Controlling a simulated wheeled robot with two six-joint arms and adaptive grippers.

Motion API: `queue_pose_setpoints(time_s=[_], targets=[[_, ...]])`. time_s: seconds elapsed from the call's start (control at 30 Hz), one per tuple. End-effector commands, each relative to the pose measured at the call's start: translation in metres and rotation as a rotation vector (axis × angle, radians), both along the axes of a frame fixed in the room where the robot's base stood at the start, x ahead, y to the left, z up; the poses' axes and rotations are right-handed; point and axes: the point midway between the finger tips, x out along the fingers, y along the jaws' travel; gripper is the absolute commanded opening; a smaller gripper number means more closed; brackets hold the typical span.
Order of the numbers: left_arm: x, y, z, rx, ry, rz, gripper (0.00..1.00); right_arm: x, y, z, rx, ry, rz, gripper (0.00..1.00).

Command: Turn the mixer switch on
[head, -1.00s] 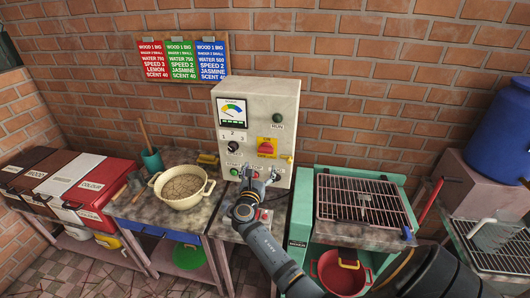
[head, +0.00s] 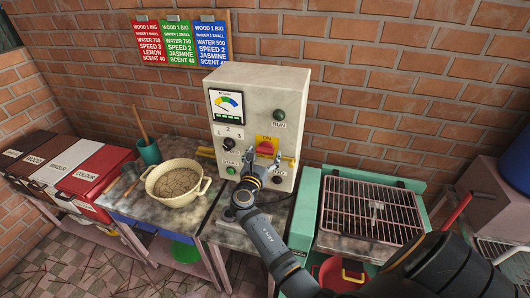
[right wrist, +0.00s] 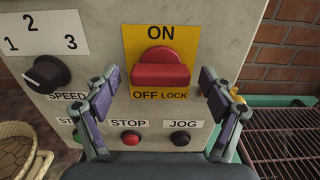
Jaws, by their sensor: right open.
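The mixer switch (head: 266,148) is a red knob on a yellow plate on the grey control box (head: 291,101). In the right wrist view the red knob (right wrist: 160,68) lies between the words ON above and OFF LOCK below; its raised bar looks roughly level. My right gripper (head: 257,160) is just below and in front of the switch. In the right wrist view its two fingers (right wrist: 160,82) are open, one on each side of the lower part of the knob. My left gripper is not in view.
Near the switch are a black speed knob (right wrist: 47,74), a red stop button (right wrist: 130,138) and a black jog button (right wrist: 181,139). A cream bowl (head: 163,191) stands left of the box. A grill rack (head: 371,211) stands to the right.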

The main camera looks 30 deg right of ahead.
Motion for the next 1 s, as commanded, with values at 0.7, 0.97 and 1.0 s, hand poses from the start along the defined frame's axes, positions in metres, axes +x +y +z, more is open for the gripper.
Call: queue_pose_setpoints(time_s=[0.7, 0.97, 1.0], targets=[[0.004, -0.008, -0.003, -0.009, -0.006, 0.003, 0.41, 0.0, 0.0, -0.001, 0.017, -0.022, 0.0, 0.29], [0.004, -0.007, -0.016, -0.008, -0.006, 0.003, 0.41, 0.0, -0.001, -0.003, 0.109, -0.129, -0.001, 0.29], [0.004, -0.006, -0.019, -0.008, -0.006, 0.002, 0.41, 0.0, -0.001, -0.003, 0.13, -0.154, -0.001, 0.29]])
